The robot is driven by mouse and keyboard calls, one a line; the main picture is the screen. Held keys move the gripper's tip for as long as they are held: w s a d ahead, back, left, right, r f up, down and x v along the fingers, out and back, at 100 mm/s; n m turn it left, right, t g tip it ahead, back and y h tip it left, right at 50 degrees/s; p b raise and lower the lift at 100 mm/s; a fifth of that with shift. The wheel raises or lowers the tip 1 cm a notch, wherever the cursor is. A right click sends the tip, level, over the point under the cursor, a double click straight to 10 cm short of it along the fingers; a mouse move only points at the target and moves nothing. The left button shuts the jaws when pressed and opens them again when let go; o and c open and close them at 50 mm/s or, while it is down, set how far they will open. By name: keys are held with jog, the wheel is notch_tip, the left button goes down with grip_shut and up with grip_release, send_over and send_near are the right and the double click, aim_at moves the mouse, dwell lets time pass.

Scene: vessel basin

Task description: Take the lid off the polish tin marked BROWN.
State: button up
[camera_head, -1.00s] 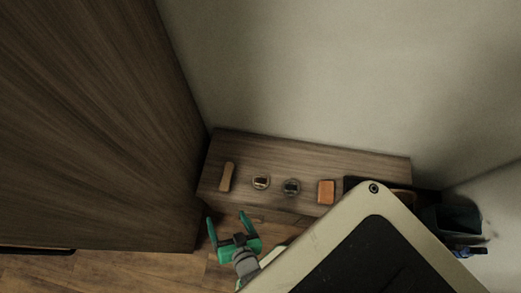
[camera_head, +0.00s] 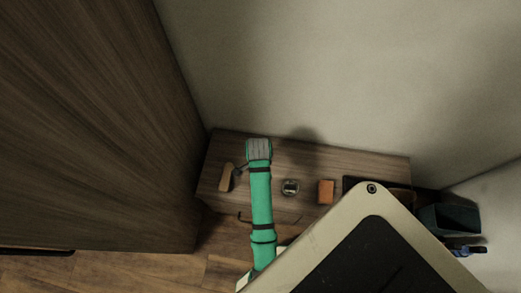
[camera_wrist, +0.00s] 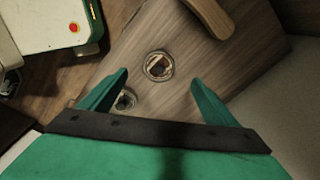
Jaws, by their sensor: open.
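Two small round tins lie on the wooden bench top. In the wrist view one tin (camera_wrist: 158,67) with a pale and brown patch on top sits between and just beyond my fingertips. The other tin (camera_wrist: 125,100) is partly hidden by my left finger; the head view shows it as a grey, round tin (camera_head: 290,187). My arm hides the first tin in the head view. I cannot read BROWN on either. My gripper (camera_wrist: 158,80) is open and empty above the bench, its fingers apart on either side of the first tin.
A wooden-handled item (camera_head: 226,177) lies left of my arm on the bench (camera_head: 345,163); it also shows in the wrist view (camera_wrist: 211,18). An orange block (camera_head: 326,191) lies right of the grey tin. A dark bin (camera_head: 448,218) stands right. A tall wooden panel (camera_head: 90,120) rises left.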

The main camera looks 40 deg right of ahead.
jog(key=shift+m, duration=0.3)
jog(key=f, duration=0.6)
jog(key=d+f, duration=0.1)
jog(key=f, duration=0.3)
jog(key=shift+d+f, duration=0.1)
jog(key=shift+w, duration=0.1)
jog(key=c, duration=1)
